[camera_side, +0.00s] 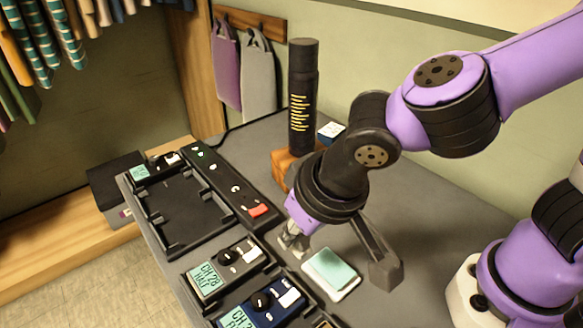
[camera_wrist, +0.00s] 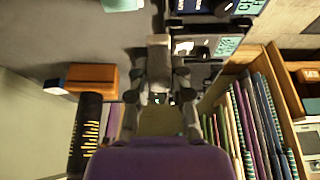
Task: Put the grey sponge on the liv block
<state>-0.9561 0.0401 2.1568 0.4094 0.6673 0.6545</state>
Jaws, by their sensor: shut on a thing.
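My gripper (camera_side: 293,238) points down beside the black radio dock, left of the pale green pad. It is shut on a small light grey piece, which looks like the grey sponge (camera_wrist: 158,41) in the wrist view. The fingers hide most of it in the side view.
A pale green pad on a white base (camera_side: 331,273) lies right of my gripper. Radios (camera_side: 222,272) sit in docks at front left. An empty black tray (camera_side: 185,215) lies left.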

